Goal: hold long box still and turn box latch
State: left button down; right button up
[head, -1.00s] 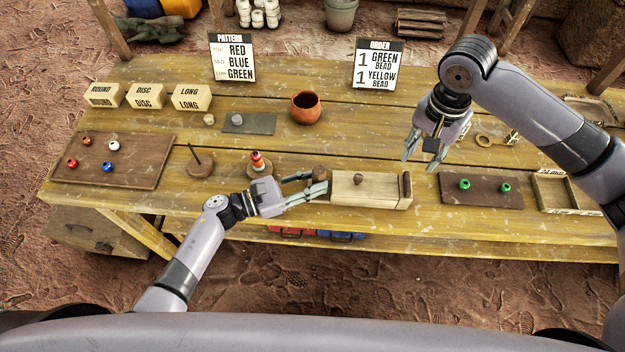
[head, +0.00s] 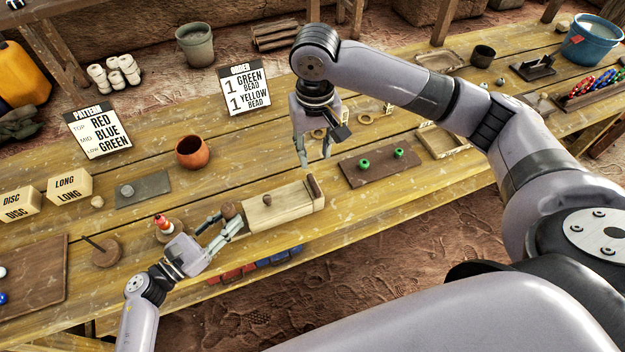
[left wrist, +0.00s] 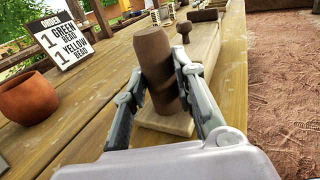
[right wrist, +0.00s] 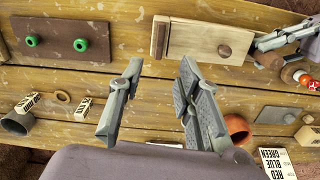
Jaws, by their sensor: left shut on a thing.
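The long box (head: 270,210) is pale wood and lies on the table, with a small round knob (head: 267,199) on its lid. The brown box latch (head: 315,186) stands upright at its right end; in the right wrist view the latch (right wrist: 158,38) is at the box's left end. My left gripper (head: 232,222) is shut on a brown handle (left wrist: 158,70) at the box's other end. My right gripper (head: 315,160) is open and empty, above and behind the latch, apart from it. Its spread fingers (right wrist: 161,68) also show in the right wrist view.
A brown board with green beads (head: 374,164) lies right of the box. A peg stand (head: 105,252) and a stand with stacked beads (head: 167,230) are to the left. A clay pot (head: 192,152) stands behind. Wooden rings and small tags lie near my right gripper.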

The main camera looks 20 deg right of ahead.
aim_at(315, 184)
jog(key=shift+n, duration=0.6)
notch_tip(315, 184, down, 12)
jog(key=shift+r, duration=0.15)
jog(key=shift+c, duration=0.6)
grip_shut()
